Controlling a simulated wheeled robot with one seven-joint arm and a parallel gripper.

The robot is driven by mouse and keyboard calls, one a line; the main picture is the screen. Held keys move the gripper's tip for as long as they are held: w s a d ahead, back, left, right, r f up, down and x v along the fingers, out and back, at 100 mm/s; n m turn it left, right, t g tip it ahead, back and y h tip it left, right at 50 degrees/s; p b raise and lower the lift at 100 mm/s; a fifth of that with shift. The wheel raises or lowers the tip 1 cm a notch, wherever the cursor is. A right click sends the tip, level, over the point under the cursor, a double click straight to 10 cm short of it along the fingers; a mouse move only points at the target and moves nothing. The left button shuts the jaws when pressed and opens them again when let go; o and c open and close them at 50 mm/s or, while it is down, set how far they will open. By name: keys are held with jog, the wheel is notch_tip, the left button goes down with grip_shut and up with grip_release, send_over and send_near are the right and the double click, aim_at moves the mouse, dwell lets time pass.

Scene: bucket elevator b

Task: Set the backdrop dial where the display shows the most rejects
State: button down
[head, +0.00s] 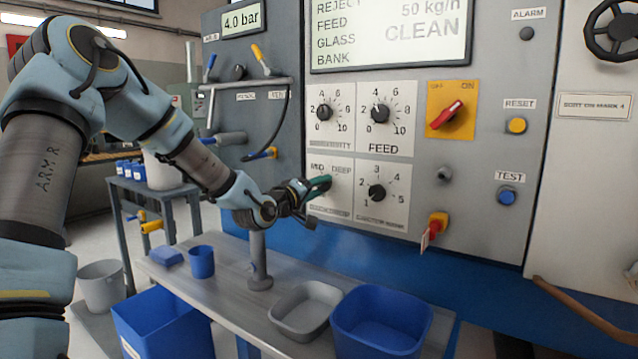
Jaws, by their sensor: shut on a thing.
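The backdrop dial plate (341,192) is at the lower left of a group of dials on the grey panel, with MID and DEEP readable on it. My gripper (318,187) is shut on its knob, and the gripper covers the knob and its pointer, so I cannot tell the setting. The display (395,45) above shows the lines REJECT, FEED 50 kg/h, GLASS and BANK, and a large word CLEAN. Its top is cut off and I see no reject number.
The sensitivity dial (324,112), feed dial (380,113) and ejection dial (377,192) are close by. A red switch (446,114) is at right. A grey tray (303,312) and blue bin (383,318) stand below on the bench (222,298).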

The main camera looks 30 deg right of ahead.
jog(key=n+p, duration=0.2)
jog(key=n, duration=0.3)
jog(key=shift+n, duration=0.4)
dwell(0.4)
jog(key=shift+c, duration=1.5)
grip_release()
jog(key=b+v, duration=0.1)
jog(key=v, duration=0.9)
jog(key=shift+s+a, duration=0.15)
jog(key=shift+a, duration=0.25)
